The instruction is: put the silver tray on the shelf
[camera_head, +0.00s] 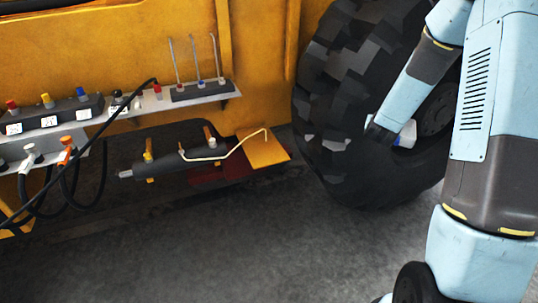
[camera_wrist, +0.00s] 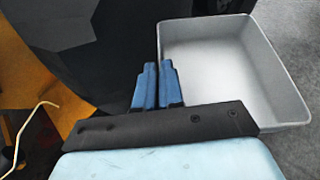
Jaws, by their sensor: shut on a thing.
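The silver tray (camera_wrist: 286,74), a shallow open box with raised walls, looks empty at the right of the wrist view. My gripper (camera_wrist: 158,72) is shut on its left wall, the two blue fingers close together at that rim.
The shelf bears a dark block with upright rods (camera_head: 199,90) and a dark box with coloured knobs (camera_head: 50,117). Black cables hang at the left. A dark cylinder (camera_head: 165,165) lies below near a yellow plate (camera_head: 263,151). The big tyre (camera_head: 345,95) stands right. The front floor is clear.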

